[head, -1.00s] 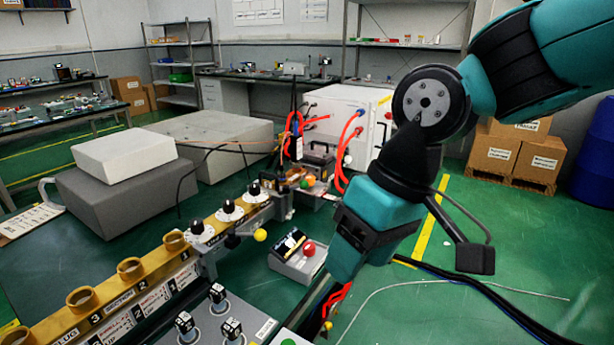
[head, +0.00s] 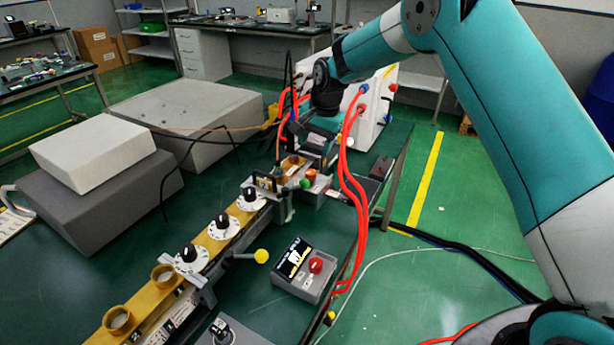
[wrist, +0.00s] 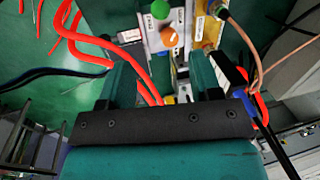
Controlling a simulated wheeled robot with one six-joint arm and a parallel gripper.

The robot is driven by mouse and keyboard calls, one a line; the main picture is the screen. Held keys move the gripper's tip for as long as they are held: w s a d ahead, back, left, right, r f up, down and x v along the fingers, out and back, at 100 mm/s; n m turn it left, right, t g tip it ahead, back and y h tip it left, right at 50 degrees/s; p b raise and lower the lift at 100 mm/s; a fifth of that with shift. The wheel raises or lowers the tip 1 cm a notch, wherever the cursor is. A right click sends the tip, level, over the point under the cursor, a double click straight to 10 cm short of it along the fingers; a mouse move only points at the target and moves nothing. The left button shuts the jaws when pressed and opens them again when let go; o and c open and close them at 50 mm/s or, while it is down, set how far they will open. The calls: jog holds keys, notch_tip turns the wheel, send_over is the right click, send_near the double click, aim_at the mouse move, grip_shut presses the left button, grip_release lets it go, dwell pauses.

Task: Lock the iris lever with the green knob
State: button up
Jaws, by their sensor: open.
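The iris lever's green knob (head: 305,184) shows at the far end of the brass rail, beside an orange-red knob (head: 312,175). In the wrist view the green knob (wrist: 160,9) is at the top edge, just beyond the orange knob (wrist: 168,37). The lever's arm is not clear in either view. My gripper (wrist: 165,78) is open and empty, with its two teal fingers pointing toward the knobs and apart from the green one. In the head view my gripper (head: 318,140) hangs behind and above the knobs, its fingertips hard to make out.
Red hoses (head: 350,170) loop from the white cabinet (head: 378,115) close beside my gripper. A copper-coloured cable (wrist: 270,60) runs on its other side. A yellow-knobbed lever (head: 262,256), black dials (head: 222,222) and a grey control box (head: 302,270) stand nearer along the bench.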

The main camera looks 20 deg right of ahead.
aim_at(306, 180)
jog(key=f+p, duration=0.1)
jog(key=f, duration=0.3)
jog(key=w+a+f+p, duration=0.1)
jog(key=f, duration=0.3)
jog(key=a+f+p, duration=0.1)
jog(key=f, duration=0.4)
jog(key=shift+w+f, duration=0.1)
jog(key=shift+w, duration=0.25)
